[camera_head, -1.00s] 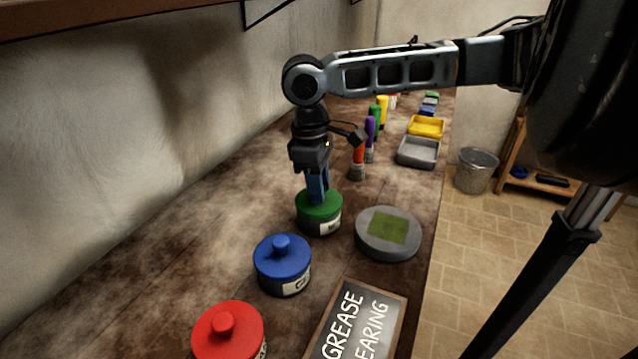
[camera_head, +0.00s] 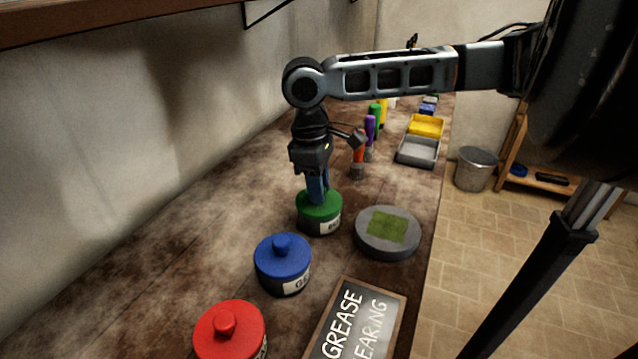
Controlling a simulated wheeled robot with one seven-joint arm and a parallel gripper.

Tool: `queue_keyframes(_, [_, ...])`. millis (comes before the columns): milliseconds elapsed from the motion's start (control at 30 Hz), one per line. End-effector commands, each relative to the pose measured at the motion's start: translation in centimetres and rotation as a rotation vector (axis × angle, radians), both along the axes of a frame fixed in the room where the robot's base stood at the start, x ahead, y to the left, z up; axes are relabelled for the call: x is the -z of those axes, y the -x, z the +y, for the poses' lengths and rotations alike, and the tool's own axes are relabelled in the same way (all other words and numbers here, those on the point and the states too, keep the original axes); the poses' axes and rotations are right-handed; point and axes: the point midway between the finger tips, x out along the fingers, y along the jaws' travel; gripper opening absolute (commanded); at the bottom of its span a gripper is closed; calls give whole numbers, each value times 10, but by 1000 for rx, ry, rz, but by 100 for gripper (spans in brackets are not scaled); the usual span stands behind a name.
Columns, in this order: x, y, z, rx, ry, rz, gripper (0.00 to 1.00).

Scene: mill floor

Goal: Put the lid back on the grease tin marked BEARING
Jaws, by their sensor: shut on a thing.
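My gripper (camera_head: 318,190) points straight down and is shut on the green lid (camera_head: 312,207), its fingers hiding the lid's knob. The green lid sits level on a dark tin (camera_head: 309,223), with no gap that I can see between them. The tin's pale label is turned to the right, and only its first letters show, too small to read surely. A slate sign (camera_head: 345,325) at the front reads GREASE and, partly cut off, EARING.
A blue-lidded tin (camera_head: 283,260) and a red-lidded tin (camera_head: 229,330) stand nearer. A round grey block with a green patch (camera_head: 372,246) lies right of the green-lidded tin. Upright coloured brushes (camera_head: 358,158), a grey tray (camera_head: 417,152) and a yellow tray (camera_head: 426,125) are farther back.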

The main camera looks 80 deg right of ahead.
Motion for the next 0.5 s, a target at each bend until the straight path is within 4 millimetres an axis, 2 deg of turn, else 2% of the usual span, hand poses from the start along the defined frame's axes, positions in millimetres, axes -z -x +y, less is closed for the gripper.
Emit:
queue_keyframes(367, [0, 0, 0, 0, 1, 0, 1])
queue_keyframes(400, [0, 0, 0, 0, 1, 0, 32])
queue_keyframes(500, [0, 0, 0, 0, 1, 0, 42])
